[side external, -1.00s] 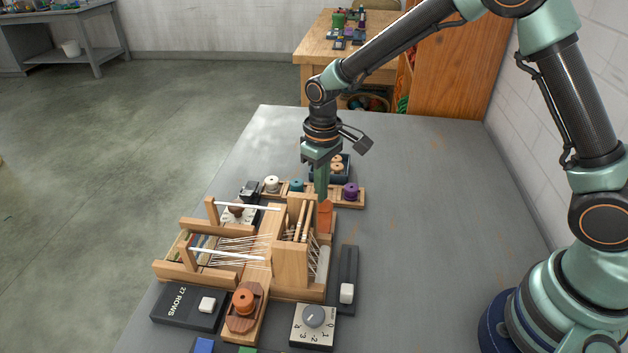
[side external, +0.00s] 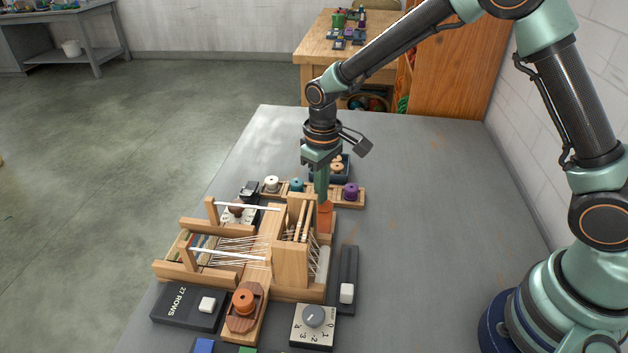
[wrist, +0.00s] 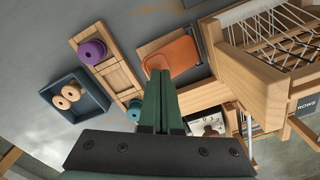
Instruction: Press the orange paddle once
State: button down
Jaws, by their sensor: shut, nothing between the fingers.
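The orange paddle (side external: 325,218) stands at the right back of the small wooden loom (side external: 290,260). In the wrist view the paddle (wrist: 176,58) is a rounded orange plate by the loom's frame. My gripper (side external: 321,201) is shut and empty, pointing down. In the side view its fingertips meet the top of the paddle. In the wrist view the fingertips (wrist: 160,74) overlap the paddle's near edge and seem to touch it; they hide a little of that edge.
A wooden rack with purple (side external: 350,191), teal and white spools lies just behind the paddle, with a dark tray of peach spools (wrist: 66,97) beyond. A dial box (side external: 313,326) and a dark switch box (side external: 347,285) stand in front. The grey table is clear to the right.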

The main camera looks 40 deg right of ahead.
jog(key=shift+f, duration=1.4)
jog(key=shift+r, duration=4.05)
